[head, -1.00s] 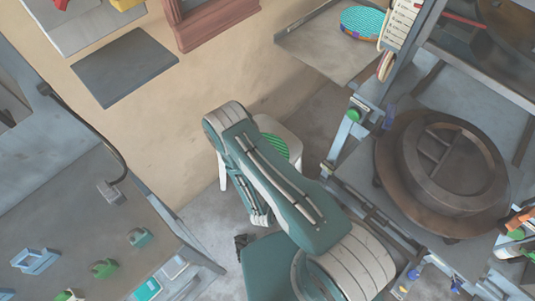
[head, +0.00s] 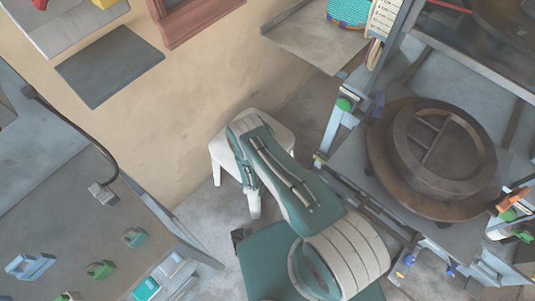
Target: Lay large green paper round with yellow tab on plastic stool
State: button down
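The white plastic stool (head: 281,137) stands near the middle of the head view, beside the tan wall. My arm crosses in front of it and hides part of its seat. The seat strip showing right of the arm is bare white. The large green paper round with yellow tab does not show; I cannot tell whether it is behind my arm. My gripper is not in view, so its hold cannot be seen.
A turquoise-striped round thing with a multicoloured edge (head: 349,12) lies on a grey shelf (head: 320,45) at the top. A press with a brown round plate (head: 385,165) stands right. A grey bench (head: 70,215) with small blocks is at left.

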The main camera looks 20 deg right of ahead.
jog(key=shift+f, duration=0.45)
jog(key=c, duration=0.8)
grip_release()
